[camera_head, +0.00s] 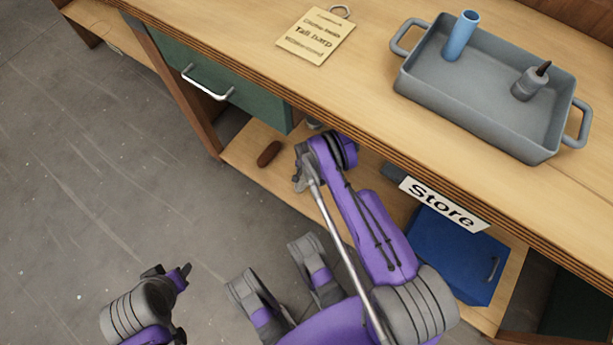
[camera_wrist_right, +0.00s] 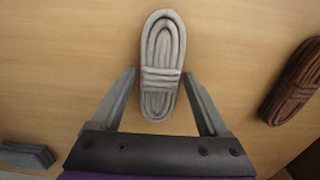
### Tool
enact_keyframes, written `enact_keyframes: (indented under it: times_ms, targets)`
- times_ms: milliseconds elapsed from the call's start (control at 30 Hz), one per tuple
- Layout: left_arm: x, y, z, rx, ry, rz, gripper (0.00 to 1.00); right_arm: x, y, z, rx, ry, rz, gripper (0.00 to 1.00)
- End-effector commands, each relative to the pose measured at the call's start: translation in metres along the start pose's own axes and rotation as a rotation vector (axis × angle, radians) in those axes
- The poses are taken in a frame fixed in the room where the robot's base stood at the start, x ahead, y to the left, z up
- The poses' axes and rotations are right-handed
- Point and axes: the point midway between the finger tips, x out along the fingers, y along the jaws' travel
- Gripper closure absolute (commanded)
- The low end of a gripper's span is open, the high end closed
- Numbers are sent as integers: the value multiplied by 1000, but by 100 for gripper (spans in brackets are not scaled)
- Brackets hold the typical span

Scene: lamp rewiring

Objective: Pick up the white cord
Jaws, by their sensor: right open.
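The white cord (camera_wrist_right: 162,50) is a coiled, tied bundle lying on pale wood in the right wrist view. My right gripper (camera_wrist_right: 160,80) is open, with one finger on each side of the bundle's lower half. The fingers look apart from the cord; how far above it they are I cannot tell. In the head view my right arm reaches under the worktop to the lower shelf (camera_head: 245,152), and its wrist and the worktop edge hide most of the cord and the fingers.
A brown cord bundle (camera_wrist_right: 293,82) lies to the right; it also shows in the head view (camera_head: 268,154). A dark grey block (camera_wrist_right: 28,154) is at lower left. A blue box (camera_head: 452,250) stands below the "Store" label (camera_head: 441,204). The worktop (camera_head: 385,120) overhangs the shelf.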

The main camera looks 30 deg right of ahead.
Motion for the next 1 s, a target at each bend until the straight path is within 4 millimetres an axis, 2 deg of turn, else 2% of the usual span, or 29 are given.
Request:
enact_keyframes:
  times_ms: [67,500,833,1000]
  targets:
    - [0,0,0,0,0,0,50,0,0,0,0,0,0,22]
    - [0,0,0,0,0,0,50,0,0,0,0,0,0,100]
    - [0,0,0,0,0,0,50,-2,0,-1,0,0,0,100]
    - [-6,0,-1,0,-1,0,50,-23,-3,-6,-3,0,0,100]
